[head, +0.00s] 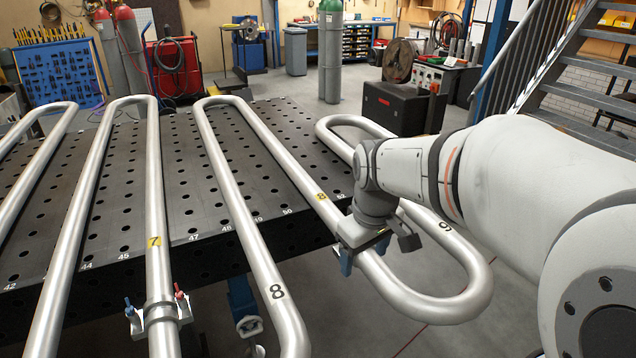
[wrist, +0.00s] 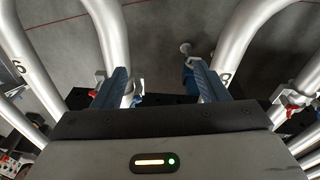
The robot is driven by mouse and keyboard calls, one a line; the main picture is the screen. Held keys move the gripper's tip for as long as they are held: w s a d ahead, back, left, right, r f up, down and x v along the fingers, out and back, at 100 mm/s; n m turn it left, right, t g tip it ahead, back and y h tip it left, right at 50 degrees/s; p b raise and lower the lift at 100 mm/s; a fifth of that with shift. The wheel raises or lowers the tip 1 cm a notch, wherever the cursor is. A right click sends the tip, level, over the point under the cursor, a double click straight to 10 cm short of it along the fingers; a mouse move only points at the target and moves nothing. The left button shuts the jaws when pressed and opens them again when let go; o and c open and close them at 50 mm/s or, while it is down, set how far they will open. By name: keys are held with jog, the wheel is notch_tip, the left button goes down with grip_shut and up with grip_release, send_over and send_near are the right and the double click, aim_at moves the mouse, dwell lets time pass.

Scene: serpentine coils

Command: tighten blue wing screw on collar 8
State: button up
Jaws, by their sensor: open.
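My gripper (head: 366,258) is at the tube marked with a yellow 8 tag (head: 321,197), just past the table edge. In the wrist view its two blue fingers (wrist: 163,82) are spread apart with a gap between them. The left finger overlaps a tube (wrist: 113,35). A light bracket (wrist: 100,80), apparently part of collar 8, shows beside that finger, with a small red piece (wrist: 137,99) close by.
Collar 7 (head: 160,313) carries a blue and a red wing screw on the tube to the left. Bent tubes lie across the perforated black table (head: 110,215). A tube marked with a black 8 (head: 277,291) runs left of my gripper.

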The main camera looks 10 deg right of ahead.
jog(key=w+n+p, duration=0.1)
jog(key=w+n, duration=0.1)
jog(key=w, duration=0.3)
jog(key=w+n+g+p, duration=0.1)
jog(key=w+n, duration=0.2)
jog(key=w, duration=0.3)
jog(key=w+f+n+p, duration=0.1)
jog(key=w+n, duration=0.2)
jog(key=w, duration=0.3)
jog(key=shift+g, duration=0.3)
jog(key=shift+w+f+p, duration=0.1)
jog(key=shift+w+p, duration=0.15)
jog(key=shift+p, duration=0.05)
jog(key=shift+w+f, duration=0.1)
jog(key=shift+f, duration=0.2)
notch_tip(320, 180, down, 7)
jog(key=shift+f+p, duration=0.15)
jog(key=shift+p, duration=0.25)
jog(key=c, duration=1)
